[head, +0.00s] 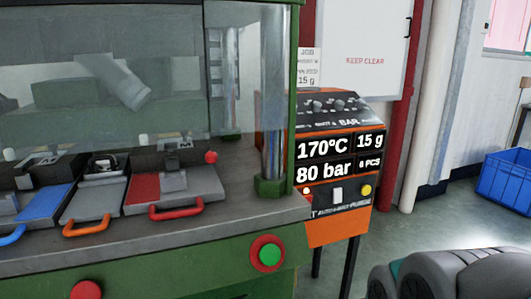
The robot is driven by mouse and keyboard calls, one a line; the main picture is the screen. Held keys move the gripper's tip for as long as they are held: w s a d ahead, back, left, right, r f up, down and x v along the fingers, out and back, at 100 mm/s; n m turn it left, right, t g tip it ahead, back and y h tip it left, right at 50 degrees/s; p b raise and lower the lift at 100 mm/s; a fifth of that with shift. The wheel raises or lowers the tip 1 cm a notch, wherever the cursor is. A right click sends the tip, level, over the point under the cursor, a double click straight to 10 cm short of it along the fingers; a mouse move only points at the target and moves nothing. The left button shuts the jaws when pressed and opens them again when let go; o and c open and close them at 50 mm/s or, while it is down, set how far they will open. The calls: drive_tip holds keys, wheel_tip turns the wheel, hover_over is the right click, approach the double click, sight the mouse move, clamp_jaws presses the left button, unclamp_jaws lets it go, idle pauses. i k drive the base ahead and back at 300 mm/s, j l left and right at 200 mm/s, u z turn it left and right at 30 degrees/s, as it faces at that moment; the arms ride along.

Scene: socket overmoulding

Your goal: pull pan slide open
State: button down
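Three slides sit side by side on the grey bed of the green press (230,207). The right slide (190,185) is grey with a red patch and has a red handle (177,213). The middle slide (88,204) is grey with an orange handle (86,230) and carries a small dark and metal fitting. The left slide (42,204) has a blue top and a blue handle (12,237), cut off by the picture edge. No label shows which one is the pan slide. The handles face the bed's front edge.
A clear guard (90,85) hangs above the slides. A green button (269,254) and a red button (86,291) are on the press front. An orange control box (340,229) reads 170°C and 80 bar. A blue crate (504,181) is on the floor at right.

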sight(104, 199)
drive_tip(key=u, duration=1.4)
